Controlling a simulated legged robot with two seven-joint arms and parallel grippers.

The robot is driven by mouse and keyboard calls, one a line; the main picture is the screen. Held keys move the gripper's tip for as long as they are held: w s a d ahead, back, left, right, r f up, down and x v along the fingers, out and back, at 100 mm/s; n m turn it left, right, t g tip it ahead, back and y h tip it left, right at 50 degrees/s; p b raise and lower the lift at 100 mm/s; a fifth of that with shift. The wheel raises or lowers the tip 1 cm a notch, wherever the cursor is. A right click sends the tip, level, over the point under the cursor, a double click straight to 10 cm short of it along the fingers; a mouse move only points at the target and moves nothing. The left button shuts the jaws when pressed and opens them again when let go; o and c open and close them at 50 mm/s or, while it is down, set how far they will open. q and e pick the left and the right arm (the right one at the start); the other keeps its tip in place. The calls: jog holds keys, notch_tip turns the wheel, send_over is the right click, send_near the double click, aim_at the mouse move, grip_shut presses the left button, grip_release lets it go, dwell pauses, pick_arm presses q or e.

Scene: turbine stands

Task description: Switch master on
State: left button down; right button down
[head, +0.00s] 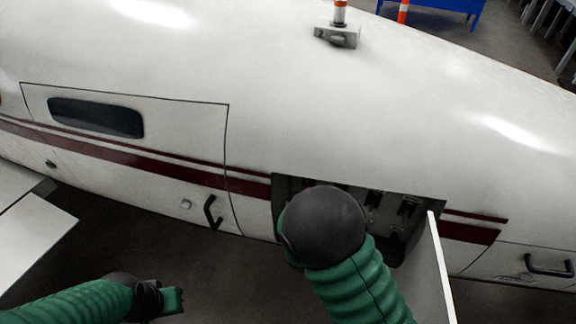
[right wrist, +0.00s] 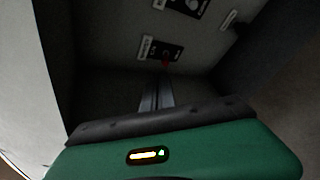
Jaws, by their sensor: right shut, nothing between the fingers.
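The control panel (head: 375,205) sits in an open recess in the side of the white body. In the right wrist view, a black switch plate (right wrist: 168,50) with a small red lever (right wrist: 166,62) is on the panel; its label is too blurred to read. My right gripper (right wrist: 157,84) is shut and empty, its fingertips just short of the red lever; I cannot tell whether they touch. In the head view my dark wrist hides this gripper and the panel's left part. My left gripper (head: 172,300) hangs low at the left, away from the panel, its jaws unclear.
An open white hatch door (head: 438,265) stands at the recess's right side, close to my right forearm. A second black plate with a round knob (right wrist: 192,6) is above the red lever. A closed door with a black handle (head: 211,212) is left of the recess.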

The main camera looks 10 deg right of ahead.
jog(key=s+a+f+m+g+y+b, duration=0.35)
jog(key=s+f+m+g+b, duration=0.25)
jog(key=s+f+m+b, duration=0.65)
jog(key=s+d+f+m+g+b, duration=0.2)
jog(key=s+d+m+g+b, duration=0.2)
jog(key=s+m, duration=0.3)
jog(key=s+d, duration=0.1)
jog(key=s, duration=0.4)
jog(key=shift+f+m, duration=0.15)
jog(key=shift+m, duration=0.2)
jog(key=shift+a, duration=0.15)
